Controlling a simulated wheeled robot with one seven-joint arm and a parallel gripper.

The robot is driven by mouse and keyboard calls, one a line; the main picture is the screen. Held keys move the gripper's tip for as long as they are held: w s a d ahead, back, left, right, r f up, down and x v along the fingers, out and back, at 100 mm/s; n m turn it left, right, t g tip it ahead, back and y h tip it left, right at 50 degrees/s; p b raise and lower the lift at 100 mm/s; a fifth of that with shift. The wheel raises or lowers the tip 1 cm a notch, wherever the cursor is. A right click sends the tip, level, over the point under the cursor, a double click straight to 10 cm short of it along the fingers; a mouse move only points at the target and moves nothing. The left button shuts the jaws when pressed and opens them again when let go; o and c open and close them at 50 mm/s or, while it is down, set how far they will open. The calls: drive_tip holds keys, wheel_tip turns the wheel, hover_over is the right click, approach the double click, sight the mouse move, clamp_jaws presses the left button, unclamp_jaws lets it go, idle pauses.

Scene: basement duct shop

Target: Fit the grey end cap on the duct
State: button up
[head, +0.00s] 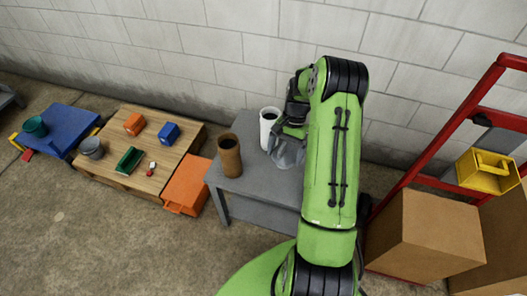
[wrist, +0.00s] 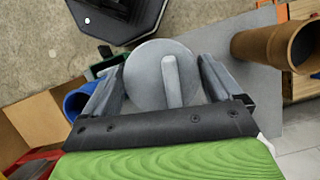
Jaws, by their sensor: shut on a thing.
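The grey end cap (wrist: 150,78), a round disc with a raised bar handle, is between the fingers of my gripper (wrist: 162,85) in the wrist view. My gripper is shut on it. In the head view my gripper (head: 287,152) is over the grey bench, just right of an upright white duct (head: 268,124). An upright brown duct (head: 229,157) stands on the bench further left and also shows at the right of the wrist view (wrist: 268,44). A blue round piece (wrist: 74,102) is partly hidden behind the left finger. Which duct takes the cap I cannot tell.
The grey bench (head: 252,193) has bare room in front of the ducts. An orange crate (head: 187,184) and a low wooden table (head: 112,172) with small items lie left. Cardboard boxes (head: 425,232) and a red rack (head: 447,136) are right. A block wall is behind.

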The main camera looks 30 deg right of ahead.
drive_tip(key=s+d+r+m+t+p, duration=0.3)
drive_tip(key=s+d+m+t+p, duration=0.1)
drive_tip(key=s+d+m, duration=0.7)
drive_tip(key=shift+m+y, duration=0.3)
drive_tip(key=f+b, duration=0.1)
drive_tip(key=f, duration=0.1)
drive_tip(key=f+b, duration=0.1)
drive_tip(key=b, duration=0.1)
drive_tip(key=d+f+b, duration=0.1)
drive_tip(key=f+b, duration=0.1)
drive_tip(key=shift+w+d+f, duration=0.1)
drive_tip(key=shift+w+f, duration=0.25)
drive_tip(key=shift+w, duration=0.05)
drive_tip(key=shift+r+p, duration=0.15)
drive_tip(key=shift+p, duration=0.3)
drive_tip(key=shift+f+b, duration=0.4)
drive_tip(key=shift+f, duration=0.25)
drive_tip(key=o, duration=0.6)
drive_tip(key=shift+o, duration=0.7)
